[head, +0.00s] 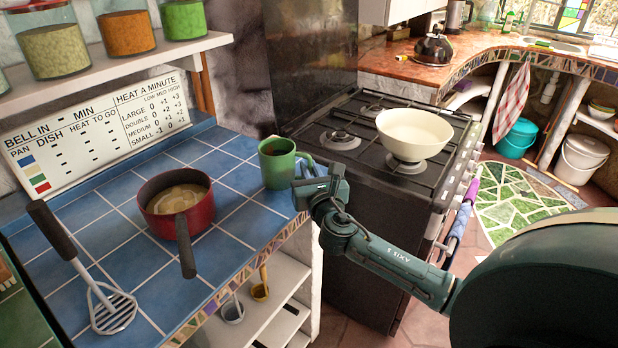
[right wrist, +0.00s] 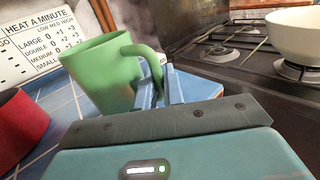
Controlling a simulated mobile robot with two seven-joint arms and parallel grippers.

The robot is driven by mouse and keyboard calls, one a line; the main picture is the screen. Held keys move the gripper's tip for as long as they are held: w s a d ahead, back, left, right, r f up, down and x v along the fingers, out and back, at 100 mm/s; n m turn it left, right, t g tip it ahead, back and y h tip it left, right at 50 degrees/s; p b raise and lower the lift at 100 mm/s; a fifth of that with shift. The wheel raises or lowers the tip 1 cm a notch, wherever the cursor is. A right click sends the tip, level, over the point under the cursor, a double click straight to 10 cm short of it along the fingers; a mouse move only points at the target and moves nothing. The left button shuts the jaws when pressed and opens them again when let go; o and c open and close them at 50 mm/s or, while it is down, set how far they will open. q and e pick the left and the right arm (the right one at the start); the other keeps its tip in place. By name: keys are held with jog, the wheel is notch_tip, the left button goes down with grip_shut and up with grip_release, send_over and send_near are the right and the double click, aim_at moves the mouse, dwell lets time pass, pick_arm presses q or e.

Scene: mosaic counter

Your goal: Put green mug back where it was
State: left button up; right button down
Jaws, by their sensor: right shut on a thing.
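The green mug (head: 277,163) is upright at the right end of the blue tiled counter (head: 225,148), beside the stove. In the head view my right gripper (head: 305,168) is at its right side, by the handle. In the right wrist view the mug (right wrist: 98,75) has its handle towards me, and the fingers (right wrist: 156,85) are shut on that handle. I cannot tell whether the mug's base touches the tiles. My left gripper is in neither view.
A red saucepan (head: 178,222) stands left of the mug, its handle towards the front edge. A potato masher (head: 85,275) lies farther left. The stove (head: 345,190) on the right holds a cream bowl (head: 414,135). A shelf with jars (head: 127,33) hangs above.

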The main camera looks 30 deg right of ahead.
jog(key=shift+f, duration=0.5)
jog(key=shift+f, duration=0.1)
jog(key=c, duration=2)
grip_release()
jog(key=shift+f, duration=0.15)
jog(key=o, duration=0.5)
